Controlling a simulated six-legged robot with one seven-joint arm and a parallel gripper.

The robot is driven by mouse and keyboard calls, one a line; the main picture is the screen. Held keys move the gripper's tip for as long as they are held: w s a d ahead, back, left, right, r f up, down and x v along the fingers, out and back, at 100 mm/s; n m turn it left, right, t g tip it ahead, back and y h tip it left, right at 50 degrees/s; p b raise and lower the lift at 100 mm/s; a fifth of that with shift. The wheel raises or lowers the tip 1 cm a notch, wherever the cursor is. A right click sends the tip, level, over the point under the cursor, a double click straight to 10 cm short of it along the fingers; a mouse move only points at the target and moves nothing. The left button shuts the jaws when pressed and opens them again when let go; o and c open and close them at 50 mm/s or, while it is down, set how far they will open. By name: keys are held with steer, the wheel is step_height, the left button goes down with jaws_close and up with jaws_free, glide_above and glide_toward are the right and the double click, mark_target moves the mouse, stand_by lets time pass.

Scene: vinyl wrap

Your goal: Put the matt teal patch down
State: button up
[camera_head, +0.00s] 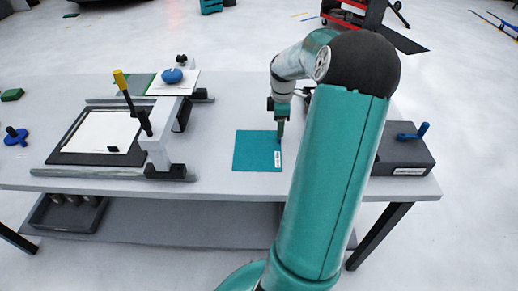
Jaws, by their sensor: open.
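The matt teal patch (255,152) lies flat on the light grey table, right of the middle. It is a square with a small white label at its lower right edge. My gripper (280,138) points down at the patch's upper right edge, and its jaws are open. The fingertips are small here, and I cannot tell whether they touch the patch. My teal arm hides the table to the right of the patch.
A frame with a white sheet on a black board (75,151) and a yellow-handled lever (121,82) stands at the left. A dark grey box (405,160) with a blue handle stands at the right. The table (226,110) is clear around the patch's left side.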

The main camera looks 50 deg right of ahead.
steer(key=f, duration=0.5)
steer(key=shift+s+a, duration=0.15)
steer(key=shift+s, duration=0.05)
steer(key=shift+r, duration=0.1)
jaws_close()
